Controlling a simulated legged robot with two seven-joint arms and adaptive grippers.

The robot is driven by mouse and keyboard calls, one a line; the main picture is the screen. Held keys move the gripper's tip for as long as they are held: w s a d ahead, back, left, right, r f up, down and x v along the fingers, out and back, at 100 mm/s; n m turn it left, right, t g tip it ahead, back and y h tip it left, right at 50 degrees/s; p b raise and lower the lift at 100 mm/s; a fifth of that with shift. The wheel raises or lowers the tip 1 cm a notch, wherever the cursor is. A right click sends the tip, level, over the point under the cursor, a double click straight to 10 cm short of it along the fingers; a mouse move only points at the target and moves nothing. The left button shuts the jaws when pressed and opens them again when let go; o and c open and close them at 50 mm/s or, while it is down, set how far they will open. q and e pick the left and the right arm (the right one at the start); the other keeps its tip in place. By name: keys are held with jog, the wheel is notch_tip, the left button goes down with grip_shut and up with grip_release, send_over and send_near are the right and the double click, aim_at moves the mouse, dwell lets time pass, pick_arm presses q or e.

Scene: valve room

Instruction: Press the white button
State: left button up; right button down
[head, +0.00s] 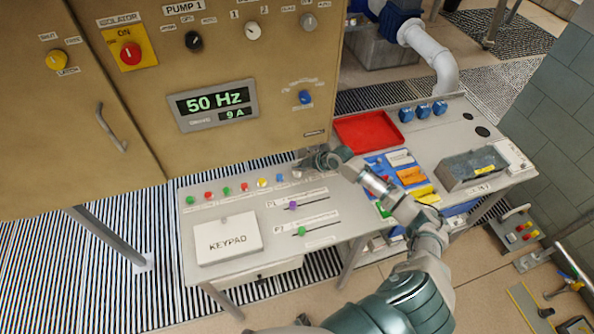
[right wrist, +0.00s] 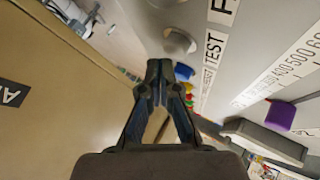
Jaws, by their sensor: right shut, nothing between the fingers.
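The white button (right wrist: 179,42) is a pale round cap on the console top, beside a label reading TEST in the right wrist view. It lies just beyond the fingertips of my right gripper (right wrist: 158,72). The fingers are shut with nothing between them. A small gap seems to show between tips and cap, but I cannot tell for sure if they touch. In the head view my right gripper (head: 302,164) is at the right end of the button row, against the cabinet's lower edge, and largely hides the white button. My left gripper is not in view.
A blue button (head: 279,177) and a yellow button (head: 262,182) sit left of the gripper, with red and green ones further along. Sliders with a purple knob (head: 292,205) and green knob (head: 301,231) lie nearer. The cabinet (head: 240,60) rises directly behind.

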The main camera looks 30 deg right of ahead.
aim_at(298, 173)
jog(key=shift+r, duration=0.25)
notch_tip(298, 173, up, 5)
jog(key=p, duration=0.4)
dwell(1.0)
